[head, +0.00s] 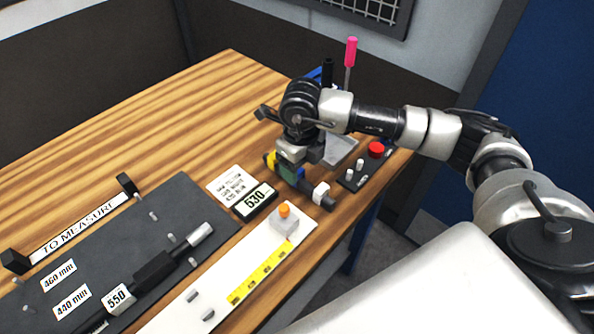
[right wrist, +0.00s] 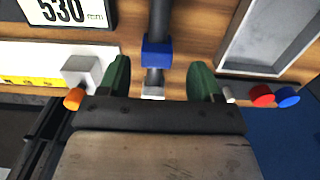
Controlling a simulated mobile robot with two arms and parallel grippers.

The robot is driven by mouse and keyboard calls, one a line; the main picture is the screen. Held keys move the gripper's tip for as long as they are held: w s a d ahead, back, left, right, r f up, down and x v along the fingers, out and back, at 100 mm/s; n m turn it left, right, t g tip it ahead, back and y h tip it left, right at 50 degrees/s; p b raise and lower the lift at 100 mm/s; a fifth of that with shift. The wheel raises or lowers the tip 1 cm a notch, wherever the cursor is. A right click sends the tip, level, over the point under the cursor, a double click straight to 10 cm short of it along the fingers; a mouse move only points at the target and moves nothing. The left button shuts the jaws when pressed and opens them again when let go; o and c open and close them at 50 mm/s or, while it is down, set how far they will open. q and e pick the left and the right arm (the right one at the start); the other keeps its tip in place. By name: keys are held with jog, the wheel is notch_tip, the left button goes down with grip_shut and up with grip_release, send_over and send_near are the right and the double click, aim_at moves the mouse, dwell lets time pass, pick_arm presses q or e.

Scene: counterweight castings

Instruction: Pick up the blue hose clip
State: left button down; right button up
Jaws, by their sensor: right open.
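The blue hose clip (right wrist: 157,52) sits around a dark tube (right wrist: 159,20) in the right wrist view, just ahead of and between my fingertips. In the head view my gripper largely hides the clip. My right gripper (head: 291,168) is open over the tube; its two green fingers (right wrist: 158,78) stand apart on either side of the tube's line, with nothing visibly held. A white clip (head: 321,193) is on the tube's near end, and a yellow piece (head: 271,159) shows toward its far end. My left gripper is not in view.
A numeric display (head: 254,201) and a white card lie left of the tube. A white strip with a yellow scale (head: 262,272) and a grey block with an orange knob (head: 285,220) are nearer. A control box with a red button (head: 376,149) and a grey tray (head: 340,150) are right.

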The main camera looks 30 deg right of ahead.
aim_at(299, 173)
jog(key=shift+a+f+p, duration=0.2)
jog(key=shift+f+p, duration=0.15)
jog(key=shift+f, duration=1.45)
jog(key=c, duration=0.8)
jog(key=shift+r, duration=0.15)
